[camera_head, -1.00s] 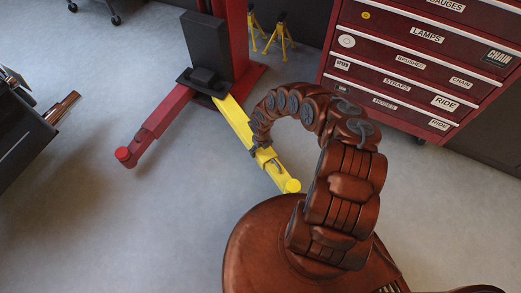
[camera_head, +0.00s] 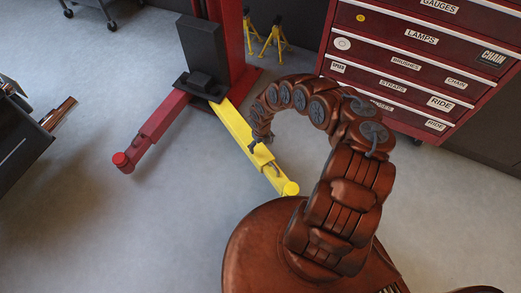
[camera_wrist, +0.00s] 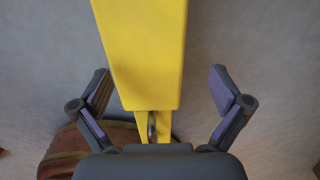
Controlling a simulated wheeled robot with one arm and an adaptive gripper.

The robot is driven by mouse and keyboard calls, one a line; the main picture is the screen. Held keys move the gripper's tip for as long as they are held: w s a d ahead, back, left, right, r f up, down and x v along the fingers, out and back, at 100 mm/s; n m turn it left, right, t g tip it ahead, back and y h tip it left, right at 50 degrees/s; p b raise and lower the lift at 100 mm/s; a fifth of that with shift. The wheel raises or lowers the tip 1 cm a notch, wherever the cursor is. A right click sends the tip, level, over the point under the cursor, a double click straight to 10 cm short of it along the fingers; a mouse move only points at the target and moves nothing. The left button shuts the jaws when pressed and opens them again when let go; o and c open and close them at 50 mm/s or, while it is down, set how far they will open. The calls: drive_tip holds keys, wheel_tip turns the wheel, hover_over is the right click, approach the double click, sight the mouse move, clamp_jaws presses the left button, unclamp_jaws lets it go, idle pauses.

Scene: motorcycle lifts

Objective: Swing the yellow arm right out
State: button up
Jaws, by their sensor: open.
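The yellow arm (camera_head: 232,123) extends from the foot of the red lift post (camera_head: 232,45) toward the lower right and ends in a round yellow pad (camera_head: 291,188). My gripper (camera_head: 262,146) is over the arm's outer half, near its step. In the wrist view the yellow arm (camera_wrist: 142,50) runs between the two fingers of my gripper (camera_wrist: 160,95). Whether any part touches the arm is not clear.
A red arm (camera_head: 155,130) reaches from the same post to the lower left. A red drawer cabinet (camera_head: 420,65) stands at the upper right, and yellow stands (camera_head: 272,38) are behind the post. A dark cart (camera_head: 18,140) is at the left edge. The floor between is clear.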

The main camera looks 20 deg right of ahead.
drive_tip(key=shift+a+r, duration=0.4)
drive_tip(key=shift+r, duration=0.4)
drive_tip(key=shift+s, duration=0.1)
drive_tip(key=shift+d, duration=0.1)
